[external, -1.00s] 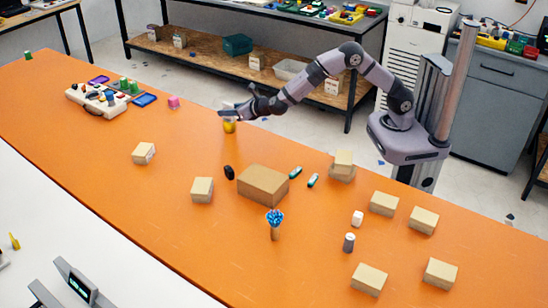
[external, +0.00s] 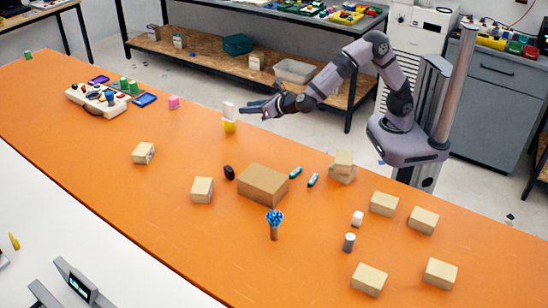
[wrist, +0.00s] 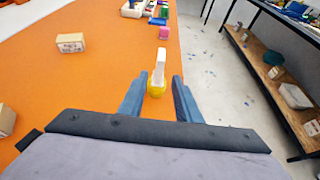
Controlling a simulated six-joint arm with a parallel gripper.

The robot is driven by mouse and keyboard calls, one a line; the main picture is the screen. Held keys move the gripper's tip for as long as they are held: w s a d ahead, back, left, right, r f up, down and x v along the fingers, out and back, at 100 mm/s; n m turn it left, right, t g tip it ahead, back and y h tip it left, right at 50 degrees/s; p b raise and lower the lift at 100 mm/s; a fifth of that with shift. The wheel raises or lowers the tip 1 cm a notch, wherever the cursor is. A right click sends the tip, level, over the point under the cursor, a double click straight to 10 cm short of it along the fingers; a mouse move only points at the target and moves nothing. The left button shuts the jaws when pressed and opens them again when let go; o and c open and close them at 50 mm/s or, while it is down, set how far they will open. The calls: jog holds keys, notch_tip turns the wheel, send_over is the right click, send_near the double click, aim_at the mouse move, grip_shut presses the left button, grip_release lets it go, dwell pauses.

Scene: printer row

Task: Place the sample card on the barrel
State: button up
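The sample card (external: 228,109) is a small white upright piece standing on top of the yellow barrel (external: 229,127), near the far edge of the orange table. In the wrist view, the white card (wrist: 160,67) rises from the yellow barrel (wrist: 156,91), ahead of and between the lines of my two fingers. My gripper (external: 245,107) is open and empty, just right of the card in the external view. In the wrist view, my gripper's fingers (wrist: 160,78) are spread, with a gap on each side of the card.
A pink block (external: 173,102) stands left of the barrel. A white case (external: 98,99) with coloured pieces lies farther left. Cardboard boxes, the largest a brown one (external: 263,184), are spread over the table's front and right. The tabletop around the barrel is clear.

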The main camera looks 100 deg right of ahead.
jog(key=shift+s, duration=0.1)
jog(key=s+d+f+m+g+y, duration=0.1)
jog(key=s+f+m+g+y, duration=0.1)
jog(key=s+f+m+g, duration=0.45)
jog(key=s+f+m+g+y, duration=0.1)
jog(key=s+f+m, duration=0.2)
jog(key=s+m, duration=0.7)
jog(key=s+a+f+m+y, duration=0.1)
jog(key=s+a+m+y, duration=0.1)
jog(key=s, duration=0.4)
jog(key=s+a+f+m+g+y, duration=0.1)
jog(key=s+a+f+m+y, duration=0.1)
jog(key=s+a+m, duration=0.2)
jog(key=s+a+f+m+g+y, duration=0.1)
jog(key=s+a+m+y, duration=0.1)
jog(key=s, duration=0.5)
jog(key=shift+s+a+f+m+y, duration=0.35)
jog(key=shift+a+m, duration=0.4)
jog(key=shift+m, duration=0.5)
notch_tip(320, 180, up, 13)
jog(key=p, duration=1.3)
